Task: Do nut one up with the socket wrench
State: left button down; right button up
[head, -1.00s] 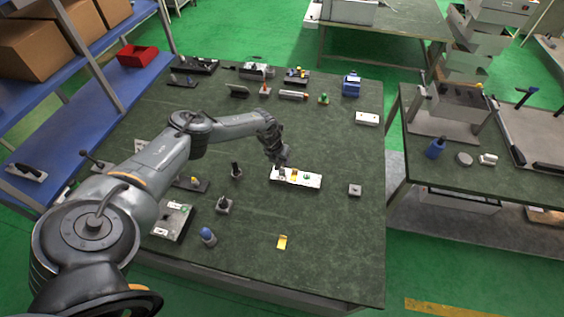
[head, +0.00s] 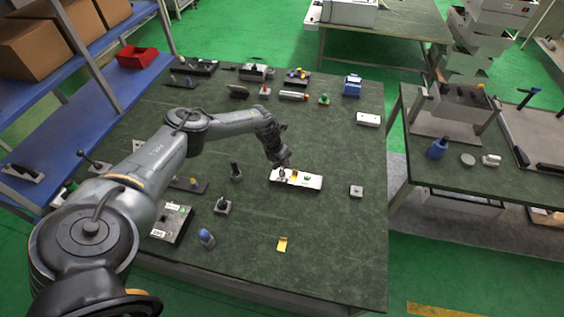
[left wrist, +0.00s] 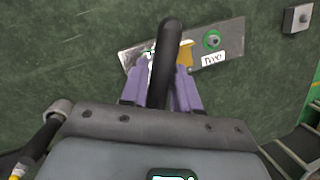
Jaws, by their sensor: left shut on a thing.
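A pale metal plate (head: 312,184) lies on the dark green table, right of its middle. It carries a yellow part and a nut in a green ring (head: 307,178). In the left wrist view the plate (left wrist: 233,36) shows the green-ringed nut (left wrist: 212,40) with a white label below it. My left gripper (head: 281,163) is over the plate's left end, shut on a dark rod-like tool, seemingly the socket wrench (left wrist: 166,55). Its purple fingers (left wrist: 160,85) stand on both sides of the tool. The tool's lower end and any nut under it are hidden. My right gripper is out of view.
A small grey block (head: 356,191) sits right of the plate and a yellow piece (head: 282,244) in front. Several upright tools stand to the left, including a black-handled one (head: 235,171). More tools line the table's back. The table between is clear.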

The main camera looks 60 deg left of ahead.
pick_arm(q)
jog(key=shift+f+m+b, duration=0.15)
jog(key=shift+m+b, duration=1.05)
jog(key=shift+a+h, duration=0.1)
jog(key=shift+h, duration=0.2)
jog(key=shift+m, duration=0.3)
jog(key=shift+b, duration=0.3)
jog(key=shift+m+b, duration=0.4)
jog(key=shift+m+g+h+b, duration=0.3)
jog(key=shift+m+h+b, duration=0.1)
jog(key=shift+m+b, duration=1.1)
jog(key=shift+s, duration=0.1)
